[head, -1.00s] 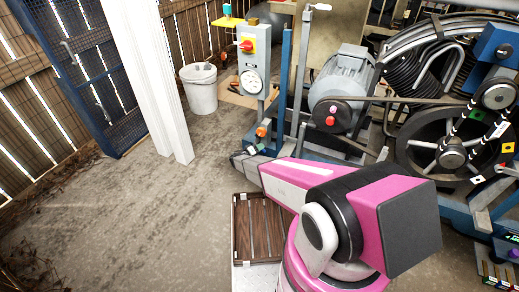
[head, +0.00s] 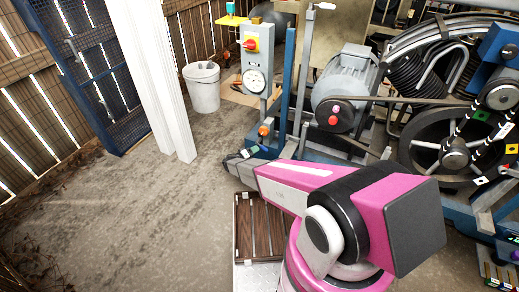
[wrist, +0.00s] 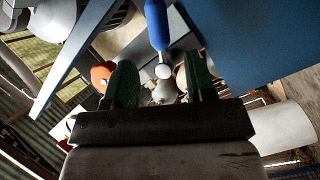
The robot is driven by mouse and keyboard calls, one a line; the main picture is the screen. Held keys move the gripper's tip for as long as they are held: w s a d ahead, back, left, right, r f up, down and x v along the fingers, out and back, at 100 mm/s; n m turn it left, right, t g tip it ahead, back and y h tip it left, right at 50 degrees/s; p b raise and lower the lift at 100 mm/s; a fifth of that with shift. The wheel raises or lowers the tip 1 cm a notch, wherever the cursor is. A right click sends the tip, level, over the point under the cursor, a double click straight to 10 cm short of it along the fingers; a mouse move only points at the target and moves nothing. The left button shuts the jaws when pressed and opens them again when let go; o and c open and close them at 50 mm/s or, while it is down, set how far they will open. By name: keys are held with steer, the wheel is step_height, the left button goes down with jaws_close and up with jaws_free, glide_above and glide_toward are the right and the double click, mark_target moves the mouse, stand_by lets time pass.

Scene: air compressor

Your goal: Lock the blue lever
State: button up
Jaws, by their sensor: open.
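A blue lever handle (wrist: 156,24) shows at the top middle of the wrist view, with a pale round end just below it. My gripper (wrist: 158,82) is open, its two green fingers on either side of that pale end. The blue handle lies ahead of and between the fingers. I cannot tell whether they touch it. In the head view my gripper (head: 252,150) is low beside the compressor's left end, near an orange knob (head: 264,130). That knob also shows left of the fingers in the wrist view (wrist: 101,76). I cannot clearly make out the blue lever in the head view.
A grey control box (head: 257,62) with a gauge and red switch stands above my gripper. The compressor motor (head: 345,88) and flywheel (head: 455,145) fill the right. A white bucket (head: 202,88) and white post (head: 155,80) stand left. Open floor lies at the lower left.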

steer(key=shift+v, duration=2.25)
steer(key=shift+d, duration=0.1)
steer(key=s+d+r+m+g+y, duration=0.1)
steer(key=s+d+r+g+y, duration=0.1)
steer(key=s+d+r+g, duration=0.5)
steer(key=s+d+r+m+g+y, duration=0.15)
steer(key=s+d+r, duration=0.25)
steer(key=d+r, duration=0.5)
steer(key=s+d+r+n+g+y, duration=0.1)
steer(key=s+d+r+y, duration=0.1)
steer(key=s+r+y, duration=0.9)
steer(key=s+r, duration=0.3)
steer(key=r, duration=0.1)
steer(key=shift+r+n, duration=0.35)
steer(key=shift+r, duration=0.05)
steer(key=shift+d+g, duration=0.15)
steer(key=shift+g, duration=0.1)
